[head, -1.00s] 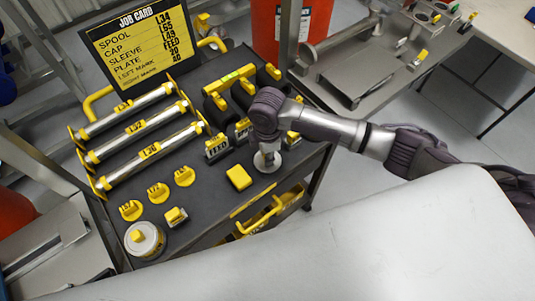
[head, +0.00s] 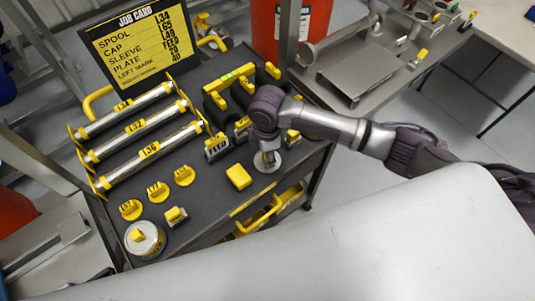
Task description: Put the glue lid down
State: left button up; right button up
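A pale round disc (head: 274,166), which looks like the glue lid, is at the right front of the dark cart top. My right gripper (head: 267,160) points straight down over the middle of this disc. Its fingertips are small and partly hidden, so I cannot tell whether they grip it or whether the disc is fully resting on the top. A white round pot (head: 149,247) with a yellow block on top stands at the cart's front left corner. My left gripper is not in view.
A yellow block (head: 238,176) lies just left of the disc. Yellow-ended spools (head: 152,149), round yellow tags (head: 158,192) and a black rack (head: 232,93) with yellow handles occupy the cart. A job card (head: 140,43) stands behind. A pale surface (head: 330,245) fills the foreground.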

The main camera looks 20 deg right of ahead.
notch_tip(320, 180, up, 11)
jog(key=shift+b, duration=0.3)
jog(key=shift+a, duration=0.1)
dwell(0.4)
